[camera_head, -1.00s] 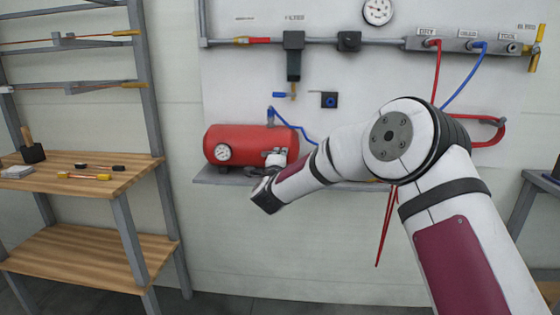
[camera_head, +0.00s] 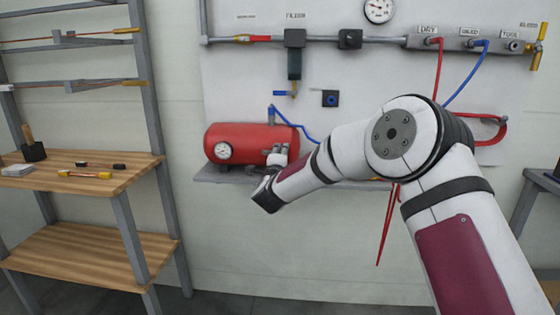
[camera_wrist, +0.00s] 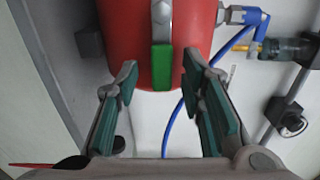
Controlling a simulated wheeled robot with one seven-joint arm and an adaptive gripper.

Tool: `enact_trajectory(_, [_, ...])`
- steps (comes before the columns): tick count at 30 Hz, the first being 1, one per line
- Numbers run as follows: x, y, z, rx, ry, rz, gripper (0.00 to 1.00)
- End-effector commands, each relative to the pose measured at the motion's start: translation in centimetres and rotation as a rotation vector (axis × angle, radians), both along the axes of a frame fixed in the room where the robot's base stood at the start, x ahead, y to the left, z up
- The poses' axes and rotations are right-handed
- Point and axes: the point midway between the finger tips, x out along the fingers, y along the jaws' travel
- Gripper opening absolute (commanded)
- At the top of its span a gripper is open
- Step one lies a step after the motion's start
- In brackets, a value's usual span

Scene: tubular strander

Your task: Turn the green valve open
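The green valve handle (camera_wrist: 162,68) shows in the wrist view as an upright green bar, with a grey metal piece above it, against the red tank (camera_wrist: 115,35). My gripper (camera_wrist: 160,80) is open, its teal-padded fingers on the left and right of the green handle with gaps on both sides. I cannot tell how deep the handle sits between the fingertips. In the head view my gripper (camera_head: 277,155) is at the right end of the red tank (camera_head: 240,144), and the green handle is not visible there.
A blue hose (camera_head: 300,129) runs from the tank's top fitting, close to my gripper. The tank sits on a grey shelf (camera_head: 212,176) against the wall panel. A wooden workbench (camera_head: 110,182) stands at the left. A gauge (camera_head: 222,151) is on the tank's front.

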Motion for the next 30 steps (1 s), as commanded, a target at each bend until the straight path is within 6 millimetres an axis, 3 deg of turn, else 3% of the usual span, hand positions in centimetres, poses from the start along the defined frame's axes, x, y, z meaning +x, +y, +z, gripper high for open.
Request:
enact_trajectory(5, [-2.0,0.2,0.1,-0.002,0.000,0.003,0.36])
enact_trajectory(18, [-10.2,0.4,0.0,-0.001,0.001,0.002,0.36])
enact_trajectory(24, [-11.7,0.4,0.0,0.000,0.001,0.001,0.36])
enact_trajectory(30, [-11.8,0.4,0.0,0.001,0.001,0.000,0.36])
